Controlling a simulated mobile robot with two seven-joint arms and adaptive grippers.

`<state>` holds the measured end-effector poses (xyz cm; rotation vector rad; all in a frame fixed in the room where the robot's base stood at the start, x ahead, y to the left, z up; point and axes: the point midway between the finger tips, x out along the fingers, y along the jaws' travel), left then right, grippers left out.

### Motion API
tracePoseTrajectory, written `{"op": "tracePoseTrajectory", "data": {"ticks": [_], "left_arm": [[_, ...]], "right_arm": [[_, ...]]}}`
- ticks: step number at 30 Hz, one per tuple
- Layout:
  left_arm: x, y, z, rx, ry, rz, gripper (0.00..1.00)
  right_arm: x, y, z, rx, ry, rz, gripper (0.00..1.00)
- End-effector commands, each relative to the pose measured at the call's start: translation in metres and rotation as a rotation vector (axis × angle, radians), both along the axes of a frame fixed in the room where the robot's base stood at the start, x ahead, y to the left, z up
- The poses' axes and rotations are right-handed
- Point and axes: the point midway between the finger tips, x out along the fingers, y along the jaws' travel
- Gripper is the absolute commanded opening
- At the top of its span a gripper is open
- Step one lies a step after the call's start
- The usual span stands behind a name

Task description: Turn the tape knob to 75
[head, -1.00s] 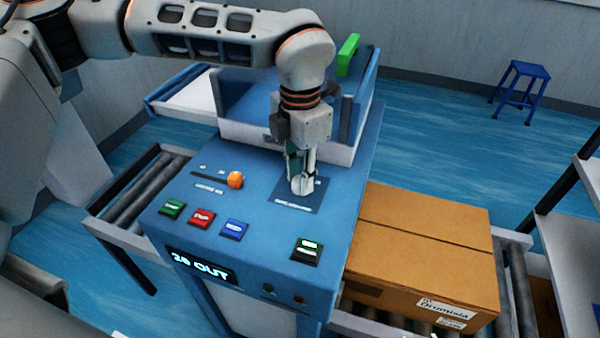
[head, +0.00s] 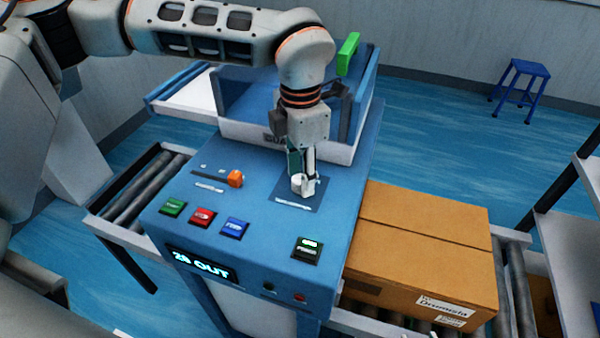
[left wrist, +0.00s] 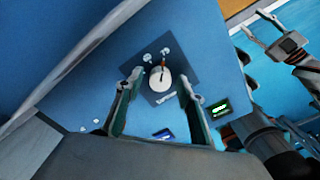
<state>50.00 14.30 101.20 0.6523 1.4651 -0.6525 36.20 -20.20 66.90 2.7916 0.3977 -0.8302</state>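The tape knob (head: 298,184) is a round white dial on a dark blue square plate on the blue machine's sloping panel. It also shows in the left wrist view (left wrist: 160,79), with a brown pointer mark on it. My left gripper (head: 305,184) points down at the knob. In the left wrist view its two fingers (left wrist: 159,88) are spread, one on each side of the knob with gaps between. The number scale is too small to read. My right gripper (left wrist: 262,30) seems to show at the upper right of the left wrist view, fingers apart, away from the knob.
The panel has an orange slider (head: 235,178), green (head: 173,207), red (head: 202,217) and blue (head: 234,229) buttons, a green-lit switch (head: 308,247) and a display (head: 202,265) ending in "OUT". A cardboard box (head: 430,245) sits on the roller conveyor to the right.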

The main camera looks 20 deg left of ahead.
Motion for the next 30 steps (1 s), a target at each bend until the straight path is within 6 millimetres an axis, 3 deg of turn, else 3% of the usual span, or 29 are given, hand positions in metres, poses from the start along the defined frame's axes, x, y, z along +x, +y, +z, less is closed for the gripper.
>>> {"op": "tracePoseTrajectory", "data": {"ticks": [13, 30], "left_arm": [[0.000, 0.000, 0.007, 0.001, 0.001, 0.002, 0.40], [0.000, 0.000, 0.107, 0.001, 0.000, 0.001, 0.40]], "right_arm": [[0.000, -0.001, 0.000, -0.002, 0.000, 0.000, 0.40], [0.000, 0.000, 0.000, 0.000, 0.000, 0.000, 0.40]]}}
